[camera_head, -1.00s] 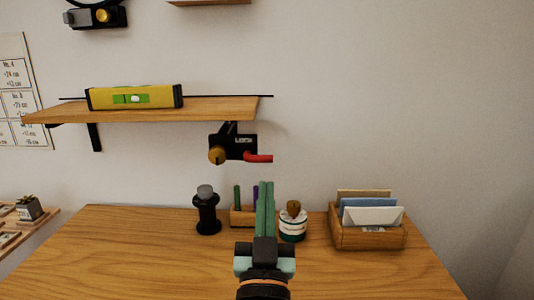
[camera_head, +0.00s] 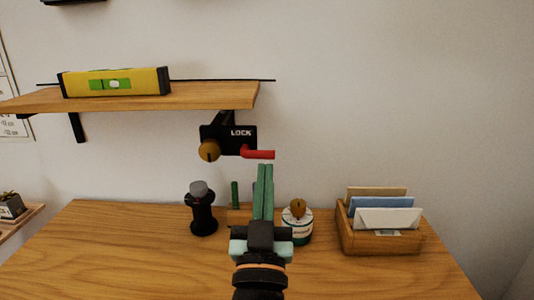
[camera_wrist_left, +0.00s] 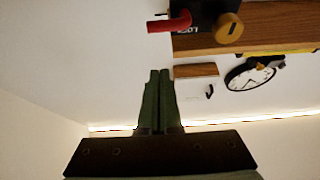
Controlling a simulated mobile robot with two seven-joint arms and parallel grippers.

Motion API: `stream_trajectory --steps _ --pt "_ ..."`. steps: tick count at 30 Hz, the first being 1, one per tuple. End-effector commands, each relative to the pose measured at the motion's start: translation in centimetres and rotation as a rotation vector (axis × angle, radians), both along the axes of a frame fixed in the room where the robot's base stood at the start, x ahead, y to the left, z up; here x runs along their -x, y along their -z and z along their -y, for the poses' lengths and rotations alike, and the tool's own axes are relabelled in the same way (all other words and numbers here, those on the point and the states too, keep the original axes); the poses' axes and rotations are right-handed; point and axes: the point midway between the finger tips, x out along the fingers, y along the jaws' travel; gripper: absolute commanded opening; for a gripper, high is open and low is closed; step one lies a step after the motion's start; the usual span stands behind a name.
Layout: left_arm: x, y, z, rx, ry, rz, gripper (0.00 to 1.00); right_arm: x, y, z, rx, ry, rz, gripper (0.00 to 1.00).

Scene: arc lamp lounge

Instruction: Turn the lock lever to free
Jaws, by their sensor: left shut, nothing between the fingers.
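The red lock lever (camera_head: 258,154) sticks out level to the right from a black lock block (camera_head: 241,135) marked LOCK, under the right end of the wall shelf. A round amber knob (camera_head: 209,151) sits at the block's lower left. My left gripper (camera_head: 264,168) is shut and empty, its green fingers pointing up. In the head view its tips appear just below the lever; a gap to the lever shows in the left wrist view, where the lever (camera_wrist_left: 171,23) is above the fingertips (camera_wrist_left: 160,72). My right gripper is in neither view.
The wooden shelf (camera_head: 200,97) carries a yellow spirit level (camera_head: 115,82). On the desk (camera_head: 120,250) stand a black grey-topped object (camera_head: 201,209), a round jar (camera_head: 297,226) and a letter holder (camera_head: 380,243). Wall right of the lever is clear.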

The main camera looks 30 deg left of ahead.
Motion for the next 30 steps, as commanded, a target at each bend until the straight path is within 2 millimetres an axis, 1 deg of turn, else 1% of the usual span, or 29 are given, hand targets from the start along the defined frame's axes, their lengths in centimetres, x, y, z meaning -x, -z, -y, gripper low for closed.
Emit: stream_trajectory --steps 4,8,15,19,20,21,22,27,30 --pt "-0.6 -0.5 -0.3 -0.002 0.0 0.001 0.0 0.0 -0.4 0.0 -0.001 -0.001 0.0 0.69" --pt "-2.0 -1.7 -1.2 -0.005 -0.004 0.003 0.0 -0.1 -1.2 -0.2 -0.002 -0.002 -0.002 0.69" --pt "-5.9 -4.2 -3.7 -0.005 -0.005 0.003 0.0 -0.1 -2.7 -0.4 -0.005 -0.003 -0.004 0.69" --pt "-7.8 -5.2 -4.9 -0.003 -0.004 0.002 0.0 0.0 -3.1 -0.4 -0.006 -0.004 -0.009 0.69" --pt "-7.7 -3.8 -4.7 -0.003 -0.002 -0.006 0.0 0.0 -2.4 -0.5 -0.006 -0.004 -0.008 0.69" --pt "-7.5 -2.9 -4.5 -0.004 -0.001 -0.007 0.0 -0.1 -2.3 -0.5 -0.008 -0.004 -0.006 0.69" --pt "-7.4 -2.5 -4.5 -0.003 -0.001 -0.007 0.0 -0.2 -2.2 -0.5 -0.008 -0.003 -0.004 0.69" --pt "-7.0 -1.0 -4.3 -0.002 -0.002 -0.004 0.0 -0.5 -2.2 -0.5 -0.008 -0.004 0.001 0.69" --pt "-7.0 -0.7 -4.3 -0.001 -0.001 -0.003 0.0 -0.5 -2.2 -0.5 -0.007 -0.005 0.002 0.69"
